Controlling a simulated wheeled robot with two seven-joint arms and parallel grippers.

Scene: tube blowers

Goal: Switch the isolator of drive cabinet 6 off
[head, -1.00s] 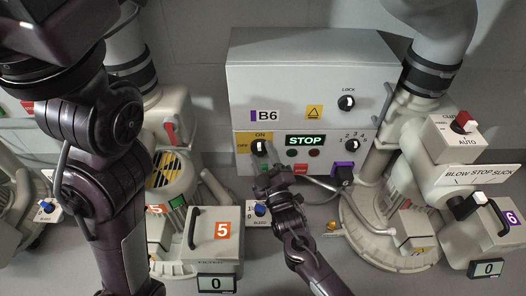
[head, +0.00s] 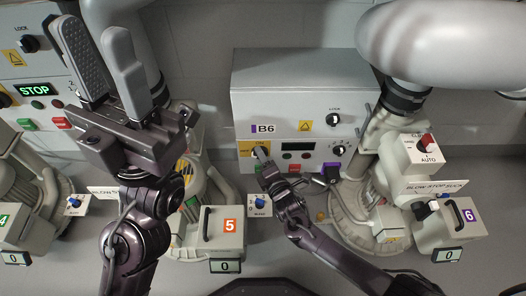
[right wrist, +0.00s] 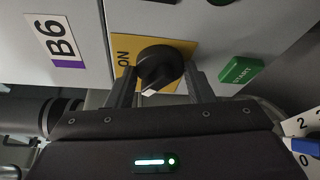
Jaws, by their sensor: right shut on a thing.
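Drive cabinet B6 (head: 290,85) is a grey box at the back centre. Its isolator, a black knob (right wrist: 160,62) on a yellow ON/OFF plate (right wrist: 190,48), is on the front; it also shows in the head view (head: 262,151). In the right wrist view the knob's white mark points downward, away from ON, to the OFF side. My right gripper (head: 268,156) is shut on the knob, with a finger on each side in the right wrist view (right wrist: 160,88). The B6 display (head: 296,146) is dark. My left gripper (head: 90,34) is open, empty and raised at the left.
A green START button (right wrist: 240,69) sits close beside the right gripper. Blower 6 (head: 460,218) stands right of the cabinet, with a large pipe (head: 445,45) overhead. Blower 5 (head: 225,230) stands left. Another cabinet at far left has a lit STOP display (head: 35,90).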

